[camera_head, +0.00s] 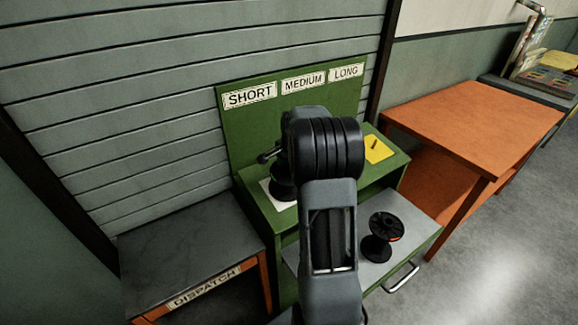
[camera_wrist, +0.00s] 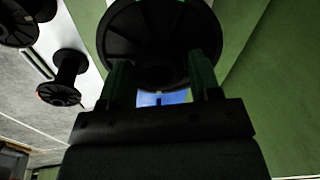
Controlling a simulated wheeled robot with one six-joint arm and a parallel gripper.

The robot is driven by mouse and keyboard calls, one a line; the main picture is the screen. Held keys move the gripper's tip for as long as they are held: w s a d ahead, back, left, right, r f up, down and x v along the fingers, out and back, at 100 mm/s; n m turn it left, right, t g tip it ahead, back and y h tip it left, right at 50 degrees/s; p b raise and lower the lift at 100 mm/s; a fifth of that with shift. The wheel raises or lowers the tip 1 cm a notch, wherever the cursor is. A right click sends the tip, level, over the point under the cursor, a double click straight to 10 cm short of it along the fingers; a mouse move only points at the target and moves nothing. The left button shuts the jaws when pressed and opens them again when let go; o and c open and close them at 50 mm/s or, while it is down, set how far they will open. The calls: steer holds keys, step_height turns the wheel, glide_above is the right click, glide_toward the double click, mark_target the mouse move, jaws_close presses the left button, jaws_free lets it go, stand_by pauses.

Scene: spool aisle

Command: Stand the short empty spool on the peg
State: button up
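A black spool (camera_head: 283,187) stands at the white pad (camera_head: 275,196) below the SHORT label, partly hidden by my arm in the head view. In the wrist view a large black spool flange (camera_wrist: 155,45) fills the top centre. My gripper (camera_wrist: 160,78) has one finger on each side of this flange, overlapping it. The grip itself is hidden, so I cannot tell if the fingers press on the spool. A small peg-like tip shows over the blue pad (camera_wrist: 175,97) between the fingers. A dark peg (camera_head: 374,146) stands on the yellow pad (camera_head: 381,153) below LONG.
Another black spool (camera_head: 380,238) stands on the grey pulled-out shelf (camera_head: 408,215); further spools (camera_wrist: 68,75) show at left in the wrist view. The green back panel (camera_head: 240,130) rises behind the pads. The DISPATCH table (camera_head: 175,250) is left, an orange table (camera_head: 470,120) right.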

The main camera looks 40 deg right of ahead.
steer(key=o, duration=0.4)
steer(key=shift+c, duration=0.2)
step_height(320, 180, up, 14)
steer(key=s, duration=0.2)
steer(key=shift+s+f, duration=0.2)
stand_by(0.4)
